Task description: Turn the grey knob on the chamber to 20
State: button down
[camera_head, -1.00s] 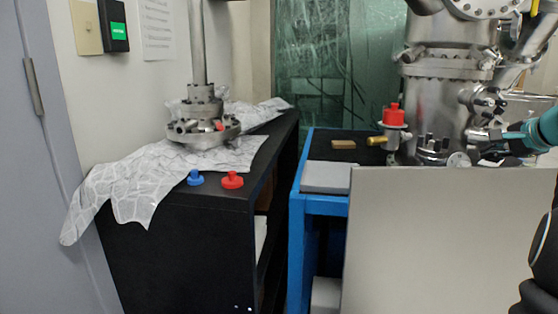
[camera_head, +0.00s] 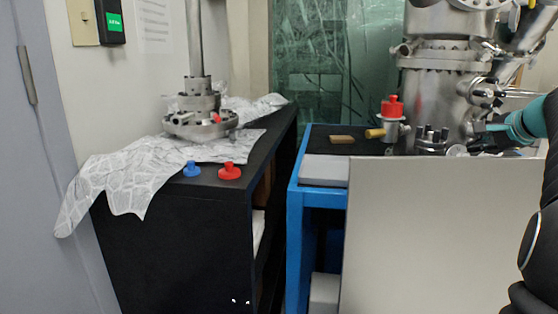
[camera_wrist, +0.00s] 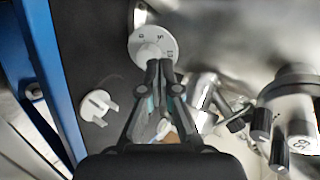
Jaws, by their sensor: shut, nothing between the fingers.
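The chamber (camera_head: 437,95) is a shiny metal vessel at the right of the head view. In the wrist view a pale round dial (camera_wrist: 139,42) with printed numbers, among them 0 and 5, sits at top centre. My gripper (camera_wrist: 160,68) is shut and empty, its fingertips at the dial's lower edge. Whether they touch it I cannot tell. The fingers hide part of the dial, and I cannot read its setting. In the head view my gripper (camera_head: 484,140) is dark and partly hidden beside the chamber, behind the panel.
A white pronged piece (camera_wrist: 96,107) lies left of my fingers. A metal fitting with a dark-handled part (camera_wrist: 292,100) stands at right. In the head view a grey panel (camera_head: 430,235) blocks the front. A red-capped valve (camera_head: 391,121) stands left of the chamber.

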jog(key=shift+w+f+p, duration=0.2)
jog(key=shift+w+f, duration=0.05)
jog(key=shift+w, duration=0.4)
jog(key=shift+w+f+p, duration=0.2)
jog(key=shift+w, duration=0.5)
jog(key=shift+w+f+p, duration=0.2)
jog(key=shift+w+f, duration=0.05)
jog(key=shift+w, duration=0.4)
jog(key=shift+f, duration=0.3)
jog(key=shift+d+p, duration=0.9)
jog(key=shift+r, duration=0.2)
jog(key=shift+w+r+p, duration=0.15)
jog(key=shift+r+p, duration=0.2)
jog(key=shift+p, duration=0.15)
jog(key=v, duration=0.4)
jog(key=f+v, duration=0.1)
jog(key=shift+s+r+b, duration=0.15)
jog(key=shift+s+b, duration=0.2)
jog(key=shift+s, duration=0.4)
